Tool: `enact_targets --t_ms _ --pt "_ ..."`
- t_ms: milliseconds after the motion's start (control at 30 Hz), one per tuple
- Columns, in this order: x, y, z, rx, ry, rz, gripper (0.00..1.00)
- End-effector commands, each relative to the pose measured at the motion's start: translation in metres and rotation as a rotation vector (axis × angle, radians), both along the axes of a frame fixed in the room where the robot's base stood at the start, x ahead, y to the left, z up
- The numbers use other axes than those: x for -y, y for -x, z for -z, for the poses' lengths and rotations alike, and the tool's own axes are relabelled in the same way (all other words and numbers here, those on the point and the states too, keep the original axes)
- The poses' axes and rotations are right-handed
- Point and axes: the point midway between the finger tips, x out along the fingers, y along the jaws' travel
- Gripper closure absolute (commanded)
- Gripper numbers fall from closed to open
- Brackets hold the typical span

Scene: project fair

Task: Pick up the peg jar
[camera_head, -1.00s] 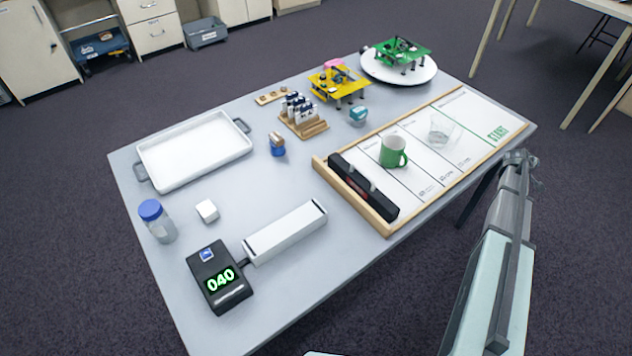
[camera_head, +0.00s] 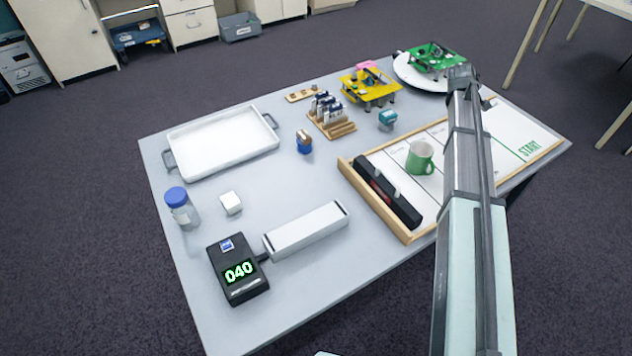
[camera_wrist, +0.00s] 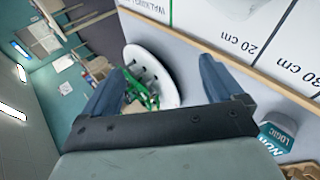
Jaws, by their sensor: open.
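A clear jar with a blue lid (camera_head: 180,208) stands upright at the left edge of the grey table in the head view. It is the only lidded jar I see, and its contents are too small to make out. It does not show in the wrist view. My gripper (camera_wrist: 160,68) is open in the wrist view, with nothing between its fingers. Beyond the fingers lies the white round stand with a green board (camera_wrist: 165,75). In the head view my arm reaches over the right side of the table, far from the jar, and the fingers cannot be made out.
Near the jar are a white cube (camera_head: 231,203), a white tray (camera_head: 222,143) and a black display box (camera_head: 238,270) joined to a white bar (camera_head: 307,231). A wood-edged board (camera_head: 375,210) with a green mug (camera_head: 420,157) lies right. A yellow stand (camera_head: 370,92) is behind.

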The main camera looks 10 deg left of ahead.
Motion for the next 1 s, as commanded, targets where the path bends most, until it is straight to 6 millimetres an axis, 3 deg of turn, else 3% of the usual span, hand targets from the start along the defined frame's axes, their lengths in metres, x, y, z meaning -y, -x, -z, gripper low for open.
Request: enact_targets --t_ms 33,100,367,567,767,1000 --pt "-0.034 0.005 -0.007 -0.005 -0.028 -0.023 0.06" --pt "-0.075 0.011 -0.015 -0.017 -0.067 -0.049 0.06" --pt "-0.224 0.053 -0.043 -0.081 -0.207 -0.15 0.06" --pt "-0.331 0.105 -0.063 -0.15 -0.306 -0.24 0.06" --pt "-0.427 0.178 -0.072 -0.235 -0.397 -0.34 0.06" --pt "-0.522 0.287 -0.067 -0.356 -0.496 -0.47 0.06"
